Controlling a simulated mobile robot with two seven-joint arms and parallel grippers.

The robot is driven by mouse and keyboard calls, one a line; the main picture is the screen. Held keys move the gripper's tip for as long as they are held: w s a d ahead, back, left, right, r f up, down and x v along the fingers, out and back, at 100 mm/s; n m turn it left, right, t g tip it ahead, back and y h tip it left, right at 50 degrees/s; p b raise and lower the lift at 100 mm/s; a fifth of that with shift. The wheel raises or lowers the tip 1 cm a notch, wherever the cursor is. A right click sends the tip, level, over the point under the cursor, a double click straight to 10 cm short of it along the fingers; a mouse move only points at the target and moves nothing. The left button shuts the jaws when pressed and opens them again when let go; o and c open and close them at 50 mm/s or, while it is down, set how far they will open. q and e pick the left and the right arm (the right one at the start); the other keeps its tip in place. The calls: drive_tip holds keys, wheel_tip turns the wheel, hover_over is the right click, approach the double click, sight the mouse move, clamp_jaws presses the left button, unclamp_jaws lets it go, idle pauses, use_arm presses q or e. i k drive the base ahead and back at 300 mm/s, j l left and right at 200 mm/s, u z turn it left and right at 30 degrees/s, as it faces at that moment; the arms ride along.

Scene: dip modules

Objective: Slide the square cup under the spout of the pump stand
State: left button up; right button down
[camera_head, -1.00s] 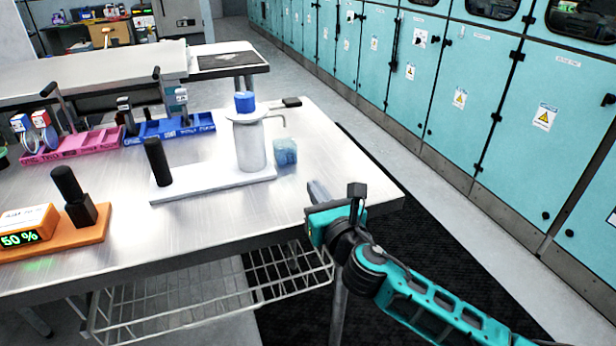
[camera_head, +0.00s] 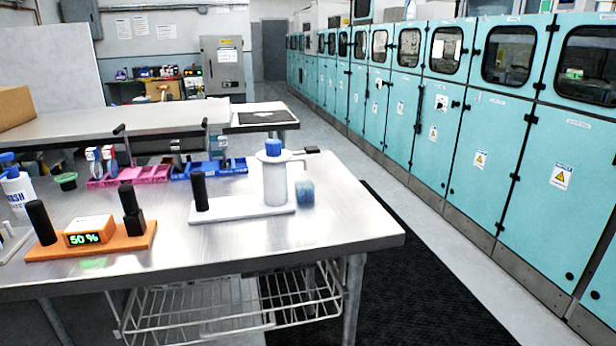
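The pump stand (camera_head: 274,182) is a white cylinder with a wide collar and a blue top, on a white base plate on the metal table. A thin spout (camera_head: 297,157) sticks out from its right side near the top. The square cup (camera_head: 305,194), small and translucent blue, stands on the table just right of the cylinder, near the end of the base plate. I cannot tell whether it is exactly below the spout's tip. Neither of my grippers shows in this view.
A black post (camera_head: 200,192) stands on the left of the base plate. An orange board with a 50 % display (camera_head: 86,238), a pink rack (camera_head: 130,174) and a blue rack (camera_head: 208,169) are further left. The metal table (camera_head: 330,232) is clear at front right.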

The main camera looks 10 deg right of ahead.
sight(304, 190)
drive_tip(key=z, duration=1.25)
drive_tip(key=i+l+z, duration=0.2)
drive_tip(key=z, duration=0.3)
drive_tip(key=i+z, duration=0.5)
drive_tip(key=i+l+u, duration=0.1)
drive_tip(key=i, duration=0.5)
drive_tip(key=i+l, duration=0.1)
drive_tip(key=i, duration=0.55)
drive_tip(key=i+j+u, duration=0.1)
drive_tip(key=i+u, duration=0.5)
drive_tip(key=u, duration=0.15)
drive_tip(key=i+u, duration=0.35)
drive_tip(key=i+j+u, duration=0.1)
drive_tip(key=i+u, duration=0.3)
drive_tip(key=i, duration=0.15)
drive_tip(key=i+l+u, duration=0.1)
drive_tip(key=i+u, duration=0.3)
drive_tip(key=i, duration=0.15)
drive_tip(key=i+u, duration=0.4)
drive_tip(key=i+l+u, duration=0.2)
drive_tip(key=i+u, duration=0.25)
drive_tip(key=k+u, duration=0.1)
drive_tip(key=u, duration=1.35)
